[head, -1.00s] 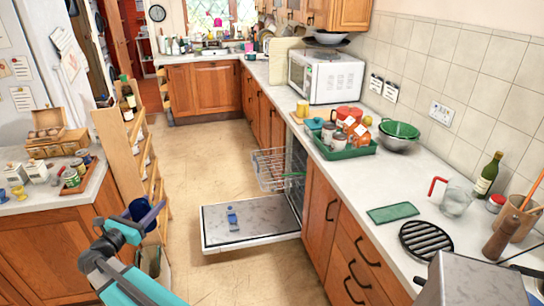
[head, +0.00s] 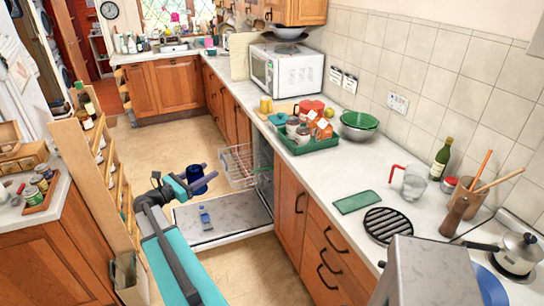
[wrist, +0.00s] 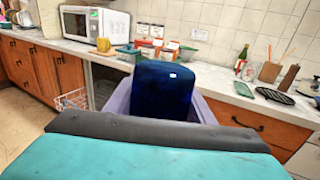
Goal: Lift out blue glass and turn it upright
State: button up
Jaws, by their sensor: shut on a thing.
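The blue glass (head: 196,178) is dark blue and held in my gripper (head: 196,184), in the air in front of the pulled-out dishwasher rack (head: 238,165). In the wrist view the glass (wrist: 163,92) stands up between the purple-grey fingers, which are shut on it. I cannot tell which end of the glass is its mouth. The open dishwasher door (head: 222,222) lies flat and low, with a small blue bottle (head: 205,217) on it.
The right counter holds a green tray (head: 305,143) of jars, a green mat (head: 358,201), a black round grill (head: 388,224) and a glass jug (head: 414,182). A wooden shelf rack (head: 110,190) stands at left. The floor (head: 150,150) beyond the arm is clear.

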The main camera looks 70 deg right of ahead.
jog(key=s+d+r+m+g+y+p, duration=0.1)
jog(key=s+d+g, duration=0.1)
jog(key=s+d, duration=0.2)
jog(key=s+d+r+m+g+y+p, duration=0.1)
jog(key=s+d, duration=0.4)
jog(key=s, duration=0.6)
jog(key=s+d+r+m+g+y+p, duration=0.1)
jog(key=s+d, duration=0.3)
jog(key=s, duration=0.4)
jog(key=shift+d+m+g+y, duration=0.15)
jog(key=shift+m+g+y, duration=0.65)
jog(key=shift+m+g, duration=0.1)
jog(key=shift+m, duration=0.4)
jog(key=m+b, duration=0.2)
jog(key=m, duration=0.4)
jog(key=f+m+b, duration=0.1)
jog(key=m+b, duration=0.1)
jog(key=m, duration=0.4)
jog(key=m+b, duration=0.2)
jog(key=m, duration=0.3)
jog(key=shift+s+a+f+m, duration=0.25)
jog(key=shift+a+f+m, duration=0.05)
jog(key=shift+a+m, duration=0.1)
jog(key=m+b, duration=0.4)
jog(key=b, duration=0.5)
jog(key=shift+f, duration=0.15)
